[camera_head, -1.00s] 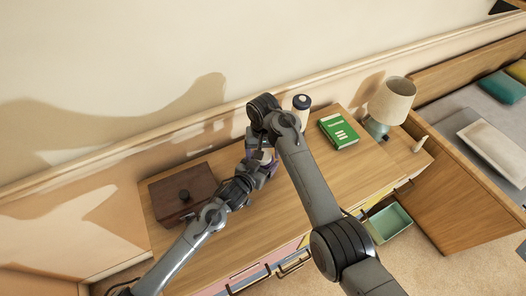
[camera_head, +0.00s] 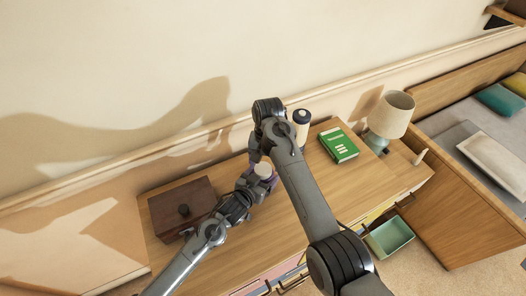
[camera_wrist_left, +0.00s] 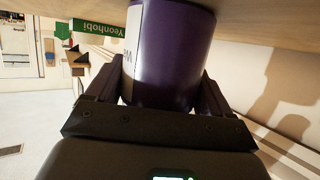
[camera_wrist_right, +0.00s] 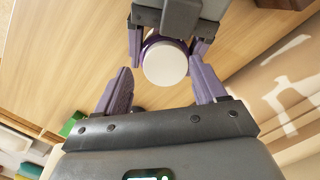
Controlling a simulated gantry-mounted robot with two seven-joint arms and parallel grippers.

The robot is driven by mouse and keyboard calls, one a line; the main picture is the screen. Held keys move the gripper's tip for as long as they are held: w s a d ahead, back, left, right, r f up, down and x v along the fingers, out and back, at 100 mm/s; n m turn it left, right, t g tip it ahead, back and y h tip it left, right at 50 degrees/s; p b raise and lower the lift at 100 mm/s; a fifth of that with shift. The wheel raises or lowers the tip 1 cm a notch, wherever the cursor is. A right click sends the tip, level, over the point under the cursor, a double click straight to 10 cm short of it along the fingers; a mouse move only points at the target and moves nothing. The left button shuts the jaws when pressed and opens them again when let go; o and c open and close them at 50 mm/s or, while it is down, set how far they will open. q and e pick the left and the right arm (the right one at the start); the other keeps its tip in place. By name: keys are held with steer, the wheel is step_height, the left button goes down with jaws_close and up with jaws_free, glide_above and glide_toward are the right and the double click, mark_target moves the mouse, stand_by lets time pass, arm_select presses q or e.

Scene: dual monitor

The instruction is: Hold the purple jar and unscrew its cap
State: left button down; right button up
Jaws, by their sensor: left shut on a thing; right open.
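The purple jar (camera_wrist_left: 172,55) fills the space between the fingers of my left gripper (camera_wrist_left: 165,90), which is shut on its sides. A pale label shows on one side of the jar. Its round white cap (camera_wrist_right: 165,64) faces the right wrist camera and also shows in the head view (camera_head: 263,170). The jar appears to be on or just above the dresser top. My right gripper (camera_wrist_right: 160,88) is open, its purple fingers apart on either side below the cap in its view, with nothing held. In the head view my right gripper is largely hidden behind its arm.
A dark brown box (camera_head: 181,207) stands left of my left gripper on the wooden dresser (camera_head: 330,205). A dark-capped white bottle (camera_head: 301,125), a green book (camera_head: 338,145) and a lamp (camera_head: 391,113) stand to the right. An open green drawer (camera_head: 388,237) juts from the front.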

mark_target(263, 168)
steer(key=shift+s+m, duration=0.1)
steer(key=shift+m, duration=0.5)
steer(key=shift+s+r+m, duration=0.15)
steer(key=shift+m, duration=0.95)
steer(key=shift+r+m, duration=0.35)
steer(key=shift+m, duration=0.45)
steer(key=shift+a+r+m+t, duration=0.1)
steer(key=shift+r+m+t, duration=0.2)
steer(key=shift+r+m, duration=0.4)
steer(key=shift+w+a+r+t, duration=0.1)
steer(key=shift+w+r+t, duration=0.1)
steer(key=shift+r, duration=0.25)
steer(key=shift+w+a+r+t, duration=0.1)
steer(key=shift+w+r, duration=0.1)
steer(key=shift+r, duration=0.2)
steer(key=shift+f, duration=3.7)
